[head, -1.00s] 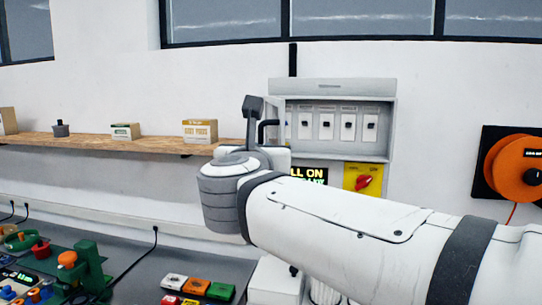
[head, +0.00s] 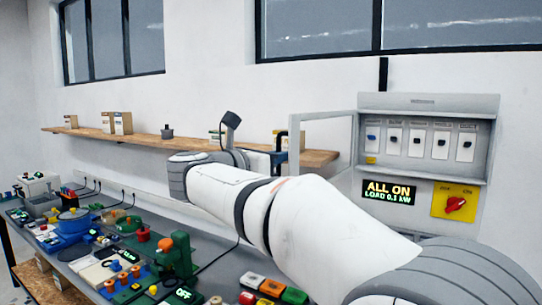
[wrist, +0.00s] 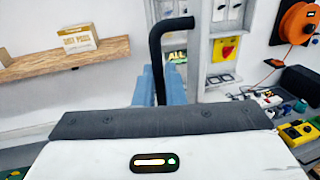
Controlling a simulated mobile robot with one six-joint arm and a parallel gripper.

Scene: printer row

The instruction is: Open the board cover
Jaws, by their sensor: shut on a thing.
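The board cover (head: 325,114) is a clear panel in a pale frame at the left side of the grey switch board (head: 430,101). In the head view it stands swung out to the left, and the row of switches is uncovered. My gripper (head: 279,156) is at the cover's free edge, shut on its black bent handle (head: 282,136). In the wrist view the handle (wrist: 157,45) rises in front of the blue fingers (wrist: 158,86). My arm hides the cover's lower part, and the grip itself is only partly visible.
A display (head: 388,193) reads ALL ON beside a red knob (head: 455,205) on a yellow plate. A wooden shelf (head: 190,146) with small boxes runs along the wall behind my gripper. A crowded bench (head: 210,255) lies below. An orange reel (wrist: 297,24) hangs at right in the wrist view.

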